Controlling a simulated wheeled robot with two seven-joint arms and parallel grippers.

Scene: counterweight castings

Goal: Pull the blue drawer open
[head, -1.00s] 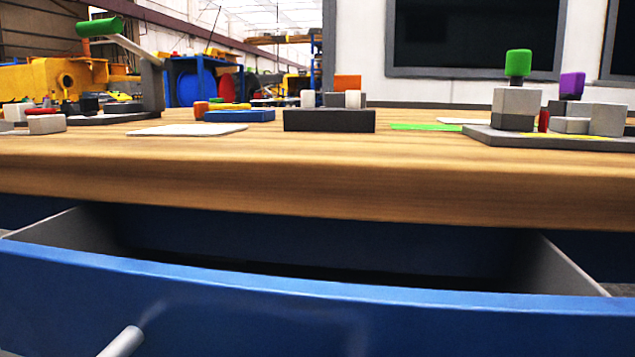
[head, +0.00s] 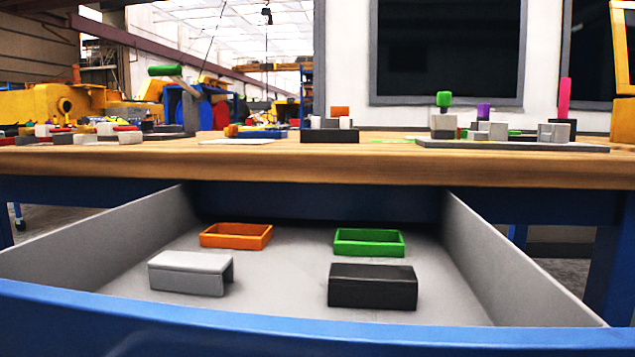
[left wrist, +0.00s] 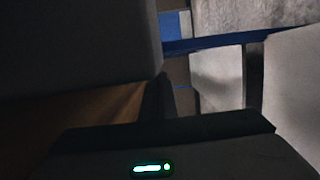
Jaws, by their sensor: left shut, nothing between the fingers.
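The blue drawer (head: 300,338) stands wide open below the wooden table top in the head view. Its blue front runs across the bottom of the picture, and its handle is out of view. Its grey inside holds an orange tray (head: 236,243), a green tray (head: 369,249), a grey block (head: 188,280) and a black block (head: 372,295). My left gripper (left wrist: 160,100) shows only in the dark left wrist view; it is shut with nothing held. Its exact place relative to the drawer cannot be told. My right gripper is in neither view.
The wooden table top (head: 300,172) lies above and behind the drawer. It carries a dark block (head: 329,136), a grey board (head: 560,148) with several blocks, and a green-topped stand at the left. A yellow object (head: 624,120) stands at the right edge.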

